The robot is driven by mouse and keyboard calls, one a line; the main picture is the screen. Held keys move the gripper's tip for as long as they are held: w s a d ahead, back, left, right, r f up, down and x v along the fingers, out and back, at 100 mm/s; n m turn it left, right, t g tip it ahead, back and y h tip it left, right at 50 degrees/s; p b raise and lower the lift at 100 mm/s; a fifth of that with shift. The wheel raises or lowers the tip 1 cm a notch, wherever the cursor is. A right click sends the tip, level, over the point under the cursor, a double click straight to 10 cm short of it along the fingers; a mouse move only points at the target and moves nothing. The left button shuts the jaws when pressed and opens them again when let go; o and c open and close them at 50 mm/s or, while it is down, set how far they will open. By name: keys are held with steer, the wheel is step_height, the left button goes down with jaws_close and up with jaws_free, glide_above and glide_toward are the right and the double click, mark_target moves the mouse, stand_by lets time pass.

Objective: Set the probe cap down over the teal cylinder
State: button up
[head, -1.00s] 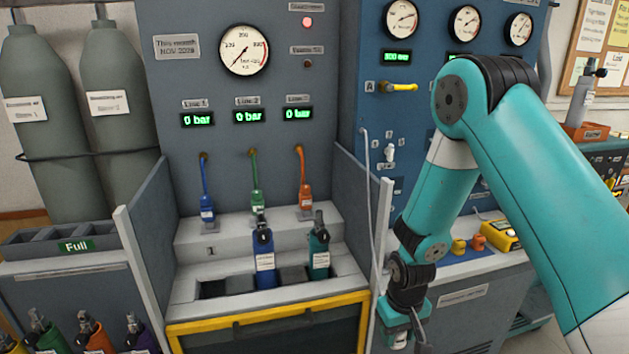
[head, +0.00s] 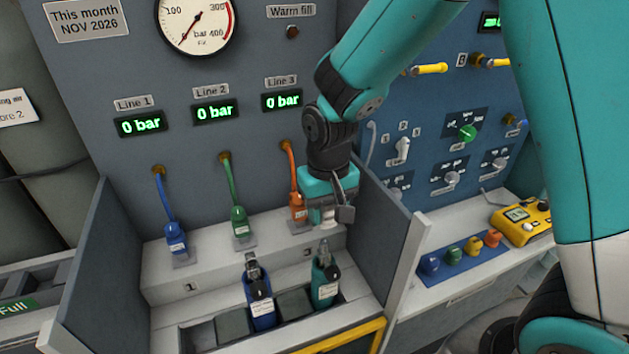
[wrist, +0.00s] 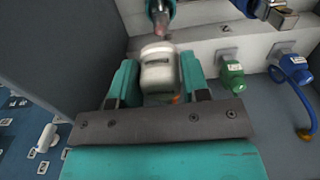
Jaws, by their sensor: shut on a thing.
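The teal cylinder (head: 325,285) stands upright in a slot of the bench, its dark valve on top and a white label on its front. Part of its valve end shows at the top of the wrist view (wrist: 160,14). My gripper (head: 327,214) is shut on the white probe cap (wrist: 158,70), which sits between its two teal fingers. In the head view, the cap shows only as a small pale piece under the gripper. The gripper is above and behind the teal cylinder, near the orange line connector (head: 298,207), and the cap appears apart from the cylinder.
A blue cylinder (head: 259,295) stands left of the teal one. Blue (head: 175,238) and green (head: 239,222) line connectors sit on the ledge behind. A grey side panel (head: 375,240) rises close to the gripper's right. Left of the blue cylinder is an empty slot.

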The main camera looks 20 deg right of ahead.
mark_target(325, 242)
steer(key=shift+w+a, duration=0.1)
steer(key=shift+w, duration=0.05)
step_height(325, 242, down, 5)
steer(key=b, duration=0.4)
steer(key=shift+b, duration=0.35)
steer(key=shift+r+p, duration=0.35)
steer(key=shift+f+b, duration=1.1)
steer(key=shift+f, duration=0.85)
stand_by(1.0)
steer(key=o, duration=1)
steer(key=shift+r, duration=0.1)
step_height(325, 242, up, 17)
steer(key=shift+r+b, duration=0.1)
steer(key=shift+b, duration=0.3)
